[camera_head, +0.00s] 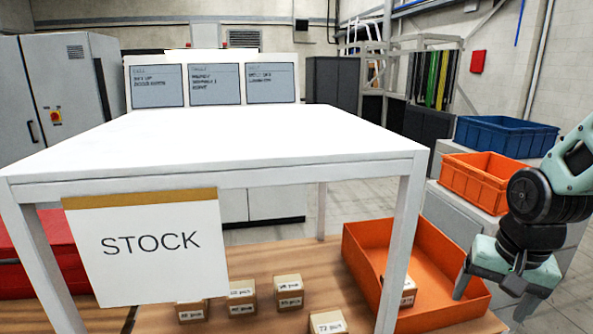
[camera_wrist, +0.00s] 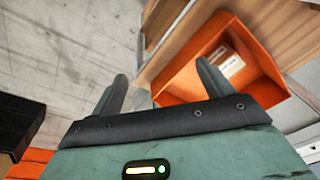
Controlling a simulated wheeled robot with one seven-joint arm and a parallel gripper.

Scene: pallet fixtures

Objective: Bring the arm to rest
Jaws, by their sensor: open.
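My gripper (camera_head: 491,303) hangs at the right of the head view, pointing down, to the right of an orange tray. Its two fingers are apart and nothing shows between them. In the wrist view my gripper (camera_wrist: 160,92) also has its fingers spread, with bare floor and the tray's edge beyond them. The orange tray (camera_head: 373,245) stands on a wooden surface and holds a small labelled box (camera_head: 408,291). The tray also shows in the wrist view (camera_wrist: 262,55), beyond the right finger.
A white table (camera_head: 230,140) with a STOCK sign (camera_head: 152,245) stands over the wooden surface (camera_head: 345,295). Several small labelled boxes (camera_head: 289,291) sit beneath it. An orange crate (camera_head: 470,184) and a blue crate (camera_head: 505,137) stand behind my arm. Open floor shows in the wrist view.

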